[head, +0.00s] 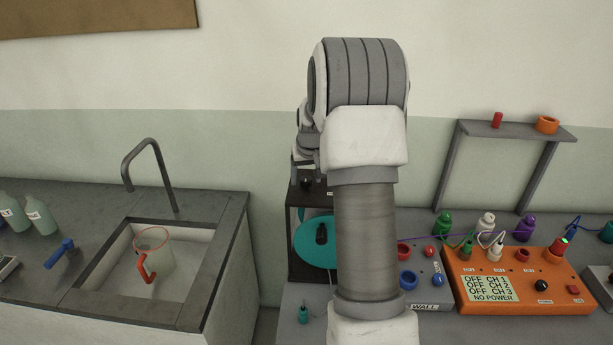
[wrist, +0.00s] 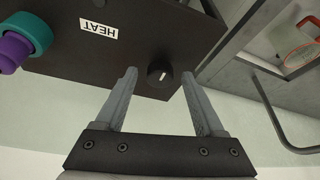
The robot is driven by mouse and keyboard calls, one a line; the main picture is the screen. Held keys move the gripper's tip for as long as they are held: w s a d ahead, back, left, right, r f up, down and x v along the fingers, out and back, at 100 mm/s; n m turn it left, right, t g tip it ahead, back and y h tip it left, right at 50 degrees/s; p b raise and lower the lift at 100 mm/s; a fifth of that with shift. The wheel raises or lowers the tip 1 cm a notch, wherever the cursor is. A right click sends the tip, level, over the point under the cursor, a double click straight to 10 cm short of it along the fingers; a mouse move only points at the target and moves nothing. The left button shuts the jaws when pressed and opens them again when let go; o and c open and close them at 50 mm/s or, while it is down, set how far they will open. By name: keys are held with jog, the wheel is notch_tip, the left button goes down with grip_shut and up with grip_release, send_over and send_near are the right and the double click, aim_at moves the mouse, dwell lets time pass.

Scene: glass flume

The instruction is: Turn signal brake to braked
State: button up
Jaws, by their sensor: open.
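A small black knob (wrist: 160,74) with a white pointer line sits on the face of a dark box (wrist: 75,62). A white label beside it reads HEAT. No label naming the signal brake is legible, so I cannot tell whether this knob is it. My gripper (wrist: 158,73) is open, with its fingertips on either side of the knob; I cannot tell whether they touch it. In the head view my arm partly covers the dark box (head: 297,262), and its knob (head: 307,184) shows near the top. A teal disc (head: 312,241) with a black centre is lower on the box.
At left are a sink (head: 200,285) with a tap (head: 150,158) and a red-handled jug (head: 155,258). At right an orange power unit (head: 525,280) stands on the bench below a small grey shelf (head: 518,130). A small teal object (head: 303,314) stands before the box.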

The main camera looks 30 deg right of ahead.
grip_shut()
dwell(0.5)
jog(key=m, duration=0.1)
jog(key=m+b, duration=0.1)
jog(key=m+h, duration=0.1)
jog(key=shift+w+a+m+g+b, duration=0.2)
jog(key=shift+a+m+g+b, duration=0.1)
jog(key=shift+m+g, duration=0.1)
jog(key=m+g+h, duration=0.1)
jog(key=m, duration=0.3)
jog(key=shift+w+m, duration=0.1)
jog(key=shift+m, duration=0.2)
jog(key=m+g, duration=0.1)
jog(key=m, duration=0.1)
jog(key=m+g+p, duration=0.1)
jog(key=m, duration=0.2)
jog(key=shift+w+r+m+g+h, duration=0.1)
jog(key=shift+w+m+g+h, duration=0.1)
jog(key=shift+m+g+h, duration=0.15)
jog(key=shift+w+m+g+p, duration=0.1)
jog(key=shift+m+g+p, duration=0.65)
jog(key=shift+m, duration=1.1)
